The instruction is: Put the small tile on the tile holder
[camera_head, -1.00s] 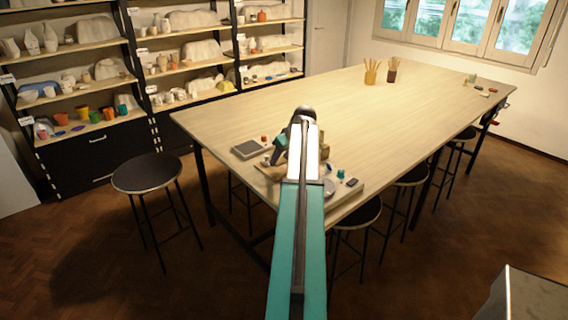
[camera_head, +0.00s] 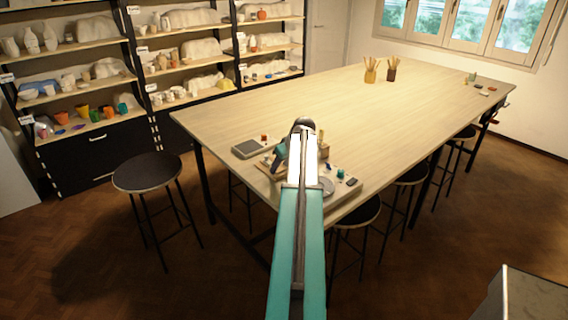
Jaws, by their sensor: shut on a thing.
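My arm reaches over the near end of the table, and my gripper (camera_head: 273,166) is low over the tabletop, left of the arm's dark end joint. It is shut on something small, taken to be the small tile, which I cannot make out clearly. A light wooden piece (camera_head: 264,170) lies by the gripper at the table's near left edge and may be part of the tile holder. My arm hides much of this area, so I cannot tell whether the held thing touches the holder.
A grey square-topped device (camera_head: 249,149) lies left of the gripper, with a small red object (camera_head: 264,137) behind it. Right of my arm are a grey disc (camera_head: 327,187), a teal item (camera_head: 340,173) and a dark block (camera_head: 351,181). Pencil cups (camera_head: 371,75) stand farther back. The table's middle is clear.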

